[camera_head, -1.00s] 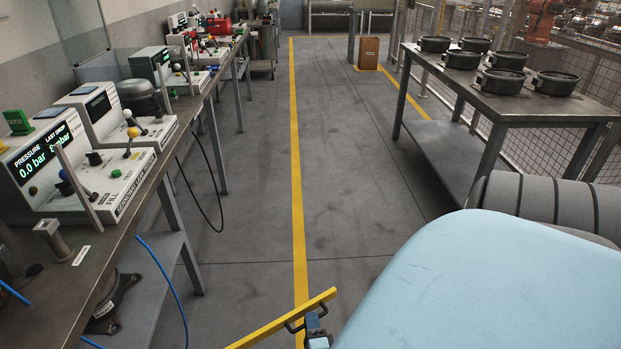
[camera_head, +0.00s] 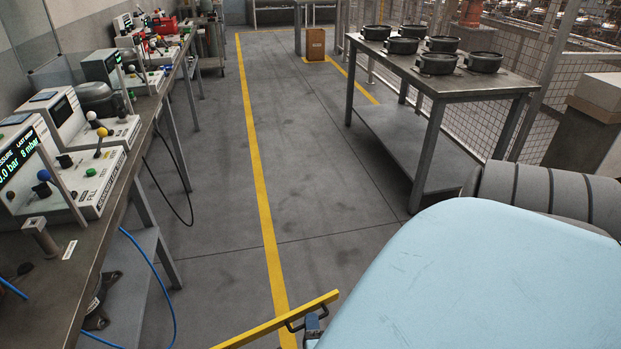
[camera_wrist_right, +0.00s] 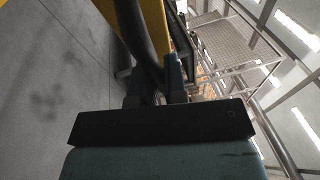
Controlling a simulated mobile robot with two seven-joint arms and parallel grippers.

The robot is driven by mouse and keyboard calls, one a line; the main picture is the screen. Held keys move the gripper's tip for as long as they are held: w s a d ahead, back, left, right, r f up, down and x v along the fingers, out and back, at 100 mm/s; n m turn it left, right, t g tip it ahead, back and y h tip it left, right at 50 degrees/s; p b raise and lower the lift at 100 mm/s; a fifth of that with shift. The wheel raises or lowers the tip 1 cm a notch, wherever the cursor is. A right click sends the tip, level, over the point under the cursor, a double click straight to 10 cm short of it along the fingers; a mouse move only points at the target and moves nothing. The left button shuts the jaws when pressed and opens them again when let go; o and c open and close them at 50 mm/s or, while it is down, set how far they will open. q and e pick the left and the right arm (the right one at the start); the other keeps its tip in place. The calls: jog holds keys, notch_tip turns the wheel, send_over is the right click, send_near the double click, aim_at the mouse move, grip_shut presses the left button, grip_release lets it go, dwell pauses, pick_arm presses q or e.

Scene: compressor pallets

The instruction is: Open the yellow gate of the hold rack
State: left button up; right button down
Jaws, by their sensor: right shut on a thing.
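The yellow gate (camera_head: 262,329) shows as a slanting yellow bar at the bottom middle of the head view, with a dark handle (camera_head: 292,326) on its near side. My right gripper (camera_head: 312,323) is at that handle, beside the bar's right end. In the right wrist view, the gripper (camera_wrist_right: 156,80) is shut on the dark curved handle (camera_wrist_right: 138,40), with the yellow gate (camera_wrist_right: 155,14) just beyond it. The rest of the gate and the hold rack are not clearly seen in the head view. My left gripper is not in view.
A workbench (camera_head: 108,213) with test units runs along the left, with a blue hose hanging beside it. A metal table (camera_head: 433,75) with several dark round pans stands at the right, before mesh fencing (camera_head: 463,125). The grey floor between them is clear.

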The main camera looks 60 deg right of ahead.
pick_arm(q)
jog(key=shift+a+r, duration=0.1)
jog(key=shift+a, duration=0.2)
pick_arm(e)
jog(key=shift+s+a, duration=0.45)
jog(key=c, duration=1.5)
grip_release()
jog(key=shift+o, duration=0.2)
jog(key=shift+r, duration=0.1)
